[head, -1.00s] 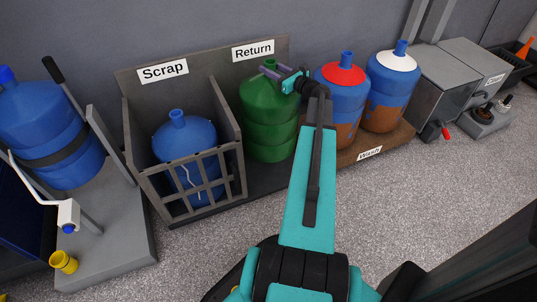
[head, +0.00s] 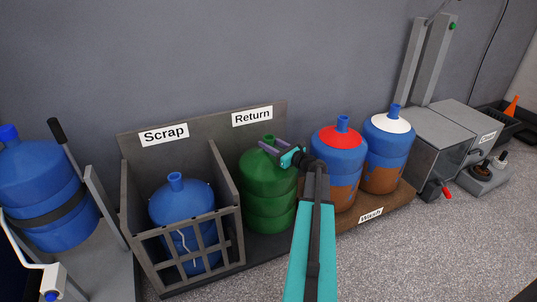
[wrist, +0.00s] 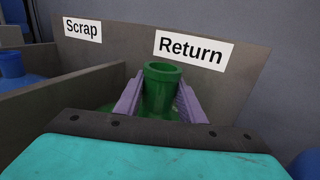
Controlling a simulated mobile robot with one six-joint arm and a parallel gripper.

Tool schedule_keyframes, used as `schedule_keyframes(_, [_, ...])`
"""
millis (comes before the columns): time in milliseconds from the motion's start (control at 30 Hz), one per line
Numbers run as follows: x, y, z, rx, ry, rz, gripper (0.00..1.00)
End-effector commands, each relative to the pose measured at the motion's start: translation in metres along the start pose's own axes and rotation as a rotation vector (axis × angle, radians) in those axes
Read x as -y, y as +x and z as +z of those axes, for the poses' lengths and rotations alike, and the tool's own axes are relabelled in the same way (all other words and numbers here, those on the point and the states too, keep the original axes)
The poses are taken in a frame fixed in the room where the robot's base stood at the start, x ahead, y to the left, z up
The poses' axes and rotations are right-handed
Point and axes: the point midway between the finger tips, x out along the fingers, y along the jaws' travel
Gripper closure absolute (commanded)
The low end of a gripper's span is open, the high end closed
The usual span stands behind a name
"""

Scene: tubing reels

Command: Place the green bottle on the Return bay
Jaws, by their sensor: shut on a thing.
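The green bottle (head: 267,190) stands upright in the Return bay, in front of the Return sign (head: 252,116) and right of the Scrap cage. Its base appears to rest on the dark bay floor (head: 262,246). My gripper (head: 268,147) is shut on the bottle's neck. In the wrist view the purple fingers (wrist: 155,98) flank the green neck (wrist: 161,88) on both sides, below the Return sign (wrist: 191,48). The bottle's lower body is hidden in the wrist view.
The Scrap cage (head: 133,215) holds a cracked blue bottle (head: 180,205). Two blue-and-brown bottles, one red-topped (head: 338,140) and one white-topped (head: 388,124), stand on the Wash bay to the right. A strapped blue bottle (head: 40,190) is at far left.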

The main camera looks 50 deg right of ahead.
Motion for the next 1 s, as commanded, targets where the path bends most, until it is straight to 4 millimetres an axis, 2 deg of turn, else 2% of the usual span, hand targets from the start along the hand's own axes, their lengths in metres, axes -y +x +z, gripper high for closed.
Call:
schedule_keyframes(400, [0.000,0.001,-0.042,0.003,0.001,0.001,1.00])
schedule_keyframes(967, [-0.001,0.001,-0.049,0.004,0.000,0.003,1.00])
schedule_keyframes(1000, [-0.001,0.001,-0.051,0.000,0.000,0.002,0.61])
